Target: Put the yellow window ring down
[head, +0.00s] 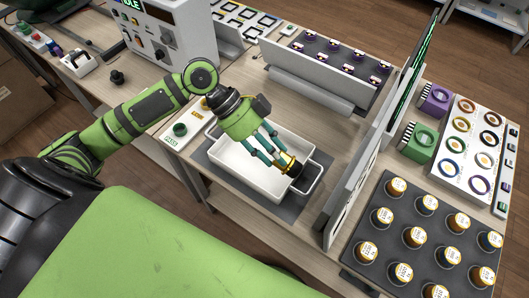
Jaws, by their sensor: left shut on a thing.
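My left gripper (287,163) comes in from the left and points down over the white tray (235,168). It is shut on the yellow window ring (288,162), a small yellow-gold piece at its fingertips. Dark parts beside the fingertips hide some of the ring. The ring is at the right end of the tray, near its handle. I cannot tell whether it touches the tray. My right gripper is not in view.
The tray stands on a grey mat (292,211). An upright panel (352,190) stands to its right. Beyond are a dark rack of orange-topped jars (458,222) and a white board (444,159) of coloured rings. A green-button box (181,130) is left of the tray.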

